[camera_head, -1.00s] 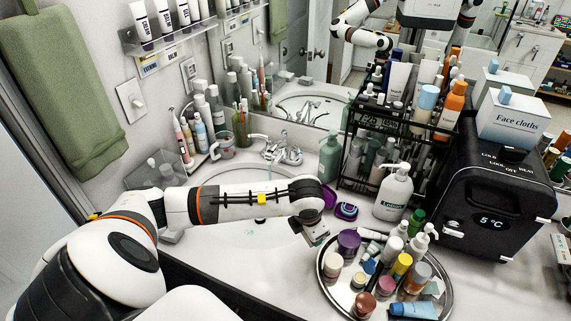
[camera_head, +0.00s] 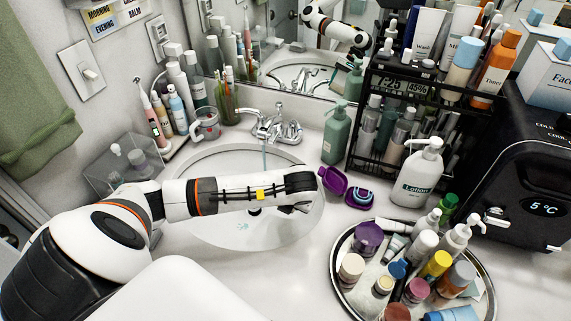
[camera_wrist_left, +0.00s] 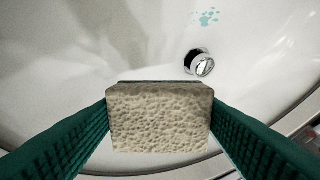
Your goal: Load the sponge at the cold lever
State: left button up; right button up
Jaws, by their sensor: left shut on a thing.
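My left gripper (camera_head: 294,206) is over the right part of the sink basin (camera_head: 245,232). In the left wrist view its two green-lined fingers are shut on a tan, porous sponge (camera_wrist_left: 160,120), held above the white basin near the drain (camera_wrist_left: 200,62). The sponge cannot be made out behind my arm in the head view. The chrome faucet (camera_head: 276,126) stands behind the basin with lever handles, and a thin stream of water falls from its spout. I cannot tell from markings which lever is the cold one. My right gripper is not directly in view.
A round tray (camera_head: 343,277) crowded with bottles and jars is at right. A purple open case (camera_head: 333,180), a lotion bottle (camera_head: 418,177) and a green pump bottle (camera_head: 336,135) stand right of the sink. A mug (camera_head: 205,124) and a clear box (camera_head: 118,165) are left.

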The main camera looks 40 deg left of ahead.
pick_arm(q)
jog(key=shift+w+a+f+b, duration=0.15)
jog(key=shift+w+a+b, duration=0.1)
jog(key=shift+w+a, duration=0.3)
jog(key=shift+w+a+f+b, duration=0.15)
jog(key=shift+w+a+b, duration=0.15)
jog(key=shift+a, duration=0.45)
jog(key=w+a+f+b, duration=0.2)
jog(key=w+a+b, duration=0.3)
jog(key=a, duration=0.3)
jog(key=shift+w+a, duration=0.35)
jog(key=shift+w, duration=0.1)
pick_arm(e)
notch_tip(320, 180, down, 6)
jog(key=shift+w+a+f, duration=0.2)
jog(key=shift+w, duration=0.05)
pick_arm(q)
jog(key=s+d+p, duration=0.1)
jog(key=s+d, duration=0.3)
jog(key=d, duration=0.2)
jog(key=shift+s+d+p, duration=0.25)
jog(key=shift+d+p, duration=0.1)
pick_arm(e)
jog(key=shift+s+a+r, duration=0.1)
jog(key=shift+a+r, duration=0.05)
jog(key=shift+r, duration=0.85)
